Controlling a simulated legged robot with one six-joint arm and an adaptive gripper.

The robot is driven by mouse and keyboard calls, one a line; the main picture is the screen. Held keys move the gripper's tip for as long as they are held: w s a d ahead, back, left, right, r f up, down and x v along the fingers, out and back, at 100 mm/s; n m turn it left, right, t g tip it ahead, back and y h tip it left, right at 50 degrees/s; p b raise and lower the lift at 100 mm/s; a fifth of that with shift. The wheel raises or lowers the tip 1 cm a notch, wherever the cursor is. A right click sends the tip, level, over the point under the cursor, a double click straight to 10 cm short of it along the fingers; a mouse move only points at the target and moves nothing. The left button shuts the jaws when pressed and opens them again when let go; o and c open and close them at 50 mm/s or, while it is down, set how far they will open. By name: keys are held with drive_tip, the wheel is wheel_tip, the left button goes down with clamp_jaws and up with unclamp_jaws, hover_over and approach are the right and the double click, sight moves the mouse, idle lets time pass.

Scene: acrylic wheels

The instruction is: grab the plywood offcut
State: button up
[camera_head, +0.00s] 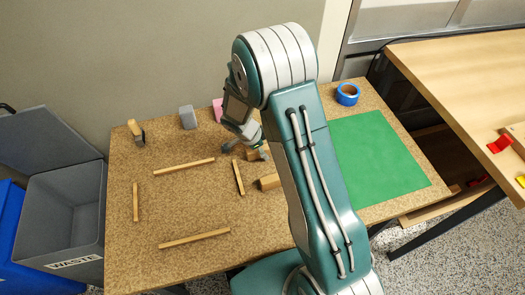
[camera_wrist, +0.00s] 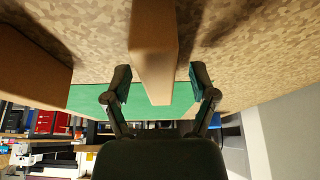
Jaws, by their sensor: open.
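A wooden block that looks like the plywood offcut (camera_wrist: 153,50) is between the two fingers of my gripper (camera_wrist: 160,78) in the wrist view. The fingers are apart on either side of it, with a visible gap on each side. In the head view my gripper (camera_head: 243,146) is low over the table, beside small wooden blocks. One block (camera_head: 258,154) is right by the fingers and partly hidden by my arm. A second block (camera_head: 267,182) lies closer to the front, also partly covered by my arm; a brown block (camera_wrist: 30,70) also shows at the left in the wrist view.
Several thin wooden strips (camera_head: 195,238) lie on the speckled table (camera_head: 150,205). A grey block (camera_head: 188,117), pink object (camera_head: 218,108), wooden-handled tool (camera_head: 136,131) and blue tape roll (camera_head: 347,93) stand toward the back. A green mat (camera_head: 385,160) covers the right side. A grey waste bin (camera_head: 60,215) is at left.

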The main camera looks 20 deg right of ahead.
drive_tip(key=shift+f, duration=0.15)
clamp_jaws()
idle(0.4)
